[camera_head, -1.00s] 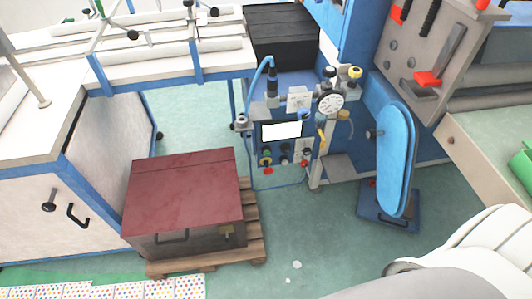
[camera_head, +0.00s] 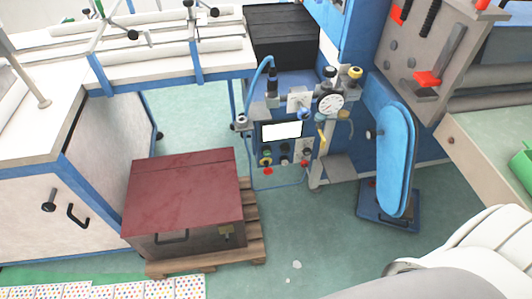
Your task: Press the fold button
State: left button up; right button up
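A blue machine control panel (camera_head: 283,160) stands at the back centre of the head view. It has a lit white screen (camera_head: 282,131) and a row of small buttons and knobs below it, among them a green one (camera_head: 266,151) and red ones (camera_head: 268,171). Which of them is the fold button cannot be read at this size. A round gauge (camera_head: 331,104) sits at the panel's upper right. A white arm link of mine shows at the lower right. Neither gripper is in the picture.
A dark red chest (camera_head: 184,190) on a wooden pallet (camera_head: 250,245) stands in front and left of the panel. A blue padded arm (camera_head: 397,160) rises to the right. A white workbench (camera_head: 60,180) is on the left. The green floor (camera_head: 310,235) between is open.

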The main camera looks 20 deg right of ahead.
grip_shut()
dwell(0.4)
dwell(1.1)
